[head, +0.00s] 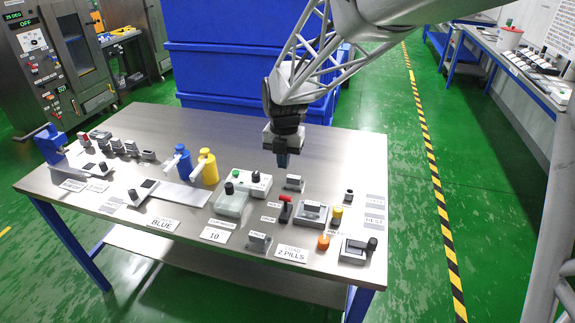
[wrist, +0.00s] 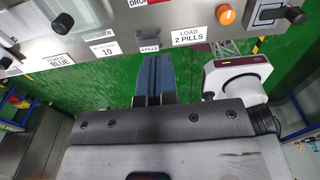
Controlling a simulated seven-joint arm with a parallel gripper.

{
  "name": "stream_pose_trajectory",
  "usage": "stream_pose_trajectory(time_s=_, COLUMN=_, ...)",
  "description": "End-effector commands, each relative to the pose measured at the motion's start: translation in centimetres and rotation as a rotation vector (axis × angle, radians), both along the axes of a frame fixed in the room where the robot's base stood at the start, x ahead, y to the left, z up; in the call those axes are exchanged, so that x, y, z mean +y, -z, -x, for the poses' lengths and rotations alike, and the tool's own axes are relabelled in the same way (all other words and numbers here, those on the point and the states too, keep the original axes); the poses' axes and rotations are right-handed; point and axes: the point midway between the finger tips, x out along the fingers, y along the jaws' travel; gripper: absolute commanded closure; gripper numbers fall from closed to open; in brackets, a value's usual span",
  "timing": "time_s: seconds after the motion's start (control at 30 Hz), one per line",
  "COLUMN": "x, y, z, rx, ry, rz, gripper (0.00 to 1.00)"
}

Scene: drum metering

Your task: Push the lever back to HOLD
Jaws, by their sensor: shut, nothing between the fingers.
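My gripper (head: 282,160) is shut and empty, pointing down above the far middle of the steel table. Its blue fingertips also show together in the wrist view (wrist: 153,75). A red-topped lever (head: 286,205) stands on a dark base at the table's front middle, below my gripper in the picture and apart from it. A grey box with a black-knobbed handle (head: 370,245) sits at the front right corner. It shows partly at the top right of the wrist view (wrist: 268,13). No HOLD marking is legible, so I cannot tell which lever carries it.
An orange button (head: 323,243), a yellow-topped knob (head: 336,216) and a grey unit (head: 312,214) crowd around the red lever. A pale green box (head: 232,202) and blue (head: 183,164) and yellow (head: 207,166) bottles stand left. The table's far right (head: 345,150) is clear.

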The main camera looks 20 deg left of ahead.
Motion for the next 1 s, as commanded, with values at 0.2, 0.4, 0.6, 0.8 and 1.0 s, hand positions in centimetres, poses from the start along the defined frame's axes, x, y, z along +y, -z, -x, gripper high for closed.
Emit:
stream_pose_trajectory(time_s=0.2, x=0.0, y=-0.4, z=0.0, rx=0.000, ry=0.000, rz=0.000, gripper=1.00)
stream_pose_trajectory(time_s=0.4, x=0.0, y=-0.4, z=0.0, rx=0.000, ry=0.000, rz=0.000, gripper=1.00)
stream_pose_trajectory(time_s=0.6, x=0.0, y=-0.3, z=0.3, rx=-0.010, ry=0.036, rz=-0.013, gripper=1.00)
stream_pose_trajectory(time_s=0.8, x=0.0, y=0.5, z=1.5, rx=-0.042, ry=0.195, rz=-0.066, gripper=1.00)
stream_pose_trajectory(time_s=1.0, x=-0.3, y=1.6, z=3.5, rx=-0.087, ry=0.486, rz=-0.170, gripper=1.00)
